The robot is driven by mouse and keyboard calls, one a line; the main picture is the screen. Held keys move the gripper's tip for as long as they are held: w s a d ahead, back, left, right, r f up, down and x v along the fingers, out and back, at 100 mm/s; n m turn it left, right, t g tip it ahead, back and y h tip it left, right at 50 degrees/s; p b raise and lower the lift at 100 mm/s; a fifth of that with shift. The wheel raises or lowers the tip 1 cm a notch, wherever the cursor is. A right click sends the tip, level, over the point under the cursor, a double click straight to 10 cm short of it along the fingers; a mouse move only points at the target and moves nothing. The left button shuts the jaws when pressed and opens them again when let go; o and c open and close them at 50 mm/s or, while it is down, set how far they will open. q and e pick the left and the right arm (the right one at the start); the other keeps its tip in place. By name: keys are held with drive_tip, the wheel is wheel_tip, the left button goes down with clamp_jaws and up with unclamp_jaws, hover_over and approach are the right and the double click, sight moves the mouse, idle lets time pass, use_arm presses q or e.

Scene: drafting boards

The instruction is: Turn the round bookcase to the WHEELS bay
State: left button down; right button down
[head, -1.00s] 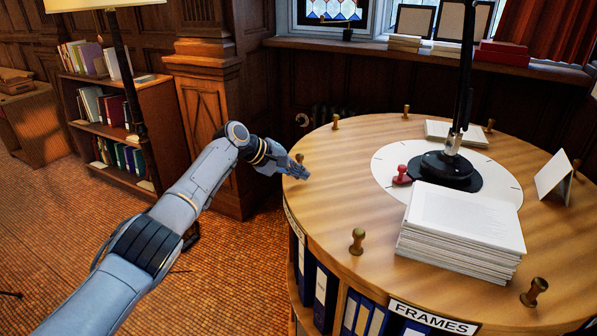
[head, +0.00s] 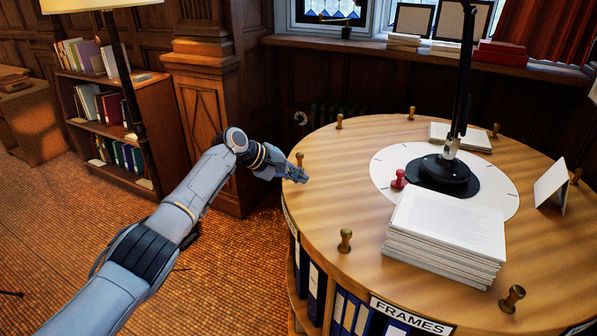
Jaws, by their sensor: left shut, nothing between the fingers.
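The round bookcase (head: 400,288) has a wooden top with brass-coloured knobs around its rim and binders below. The FRAMES label (head: 411,315) faces front. Another label at the left edge is too oblique to read, and one at the bottom right is cut off. No WHEELS label is readable. My left gripper (head: 297,174) is shut and empty at the left rim, just in front of a rim knob (head: 299,159); I cannot tell whether they touch. Another knob (head: 345,240) stands at the front left, and one (head: 512,299) at the front right. My right gripper is not in view.
On the top are a paper stack (head: 443,240), a red stamp (head: 398,180), a black lamp post (head: 461,95) and a folded card (head: 551,187). A low bookshelf (head: 115,140), a floor lamp and a wooden pillar (head: 212,130) stand behind my left arm.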

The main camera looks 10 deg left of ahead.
use_arm(q)
drive_tip(key=shift+r+p, duration=0.5)
drive_tip(key=shift+p, duration=0.05)
wheel_tip(320, 180, up, 7)
drive_tip(key=p, duration=0.6)
idle(0.5)
